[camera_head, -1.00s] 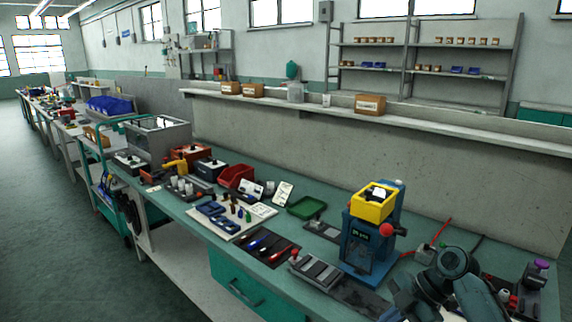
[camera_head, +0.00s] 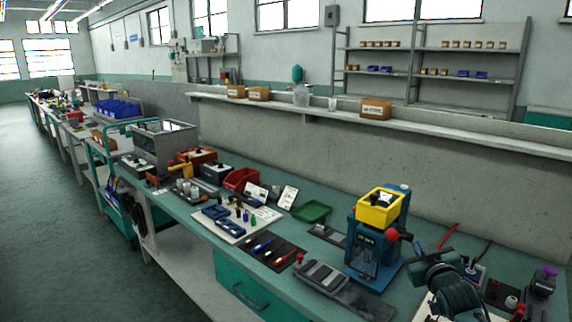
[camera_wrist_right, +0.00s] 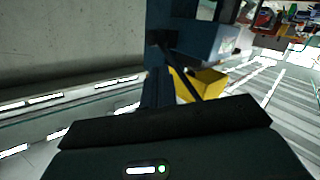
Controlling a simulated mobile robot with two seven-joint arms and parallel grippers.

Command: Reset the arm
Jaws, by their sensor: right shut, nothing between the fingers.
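My right gripper (camera_head: 422,264) is at the lower right of the head view, in front of and to the right of the blue press machine (camera_head: 375,240). It is shut with nothing in it and stands apart from the machine. In the right wrist view the dark gripper body (camera_wrist_right: 165,125) fills the bottom, and the machine (camera_wrist_right: 205,40) with its yellow hopper (camera_wrist_right: 208,85) appears tilted beyond it. My left gripper is in neither view.
The green bench holds a grey slotted fixture (camera_head: 325,275), a dark tool mat (camera_head: 268,250), a green tray (camera_head: 312,211) and a red bin (camera_head: 241,179). A purple-topped bottle (camera_head: 543,283) stands at the right. A ledge with cardboard boxes (camera_head: 376,109) runs behind.

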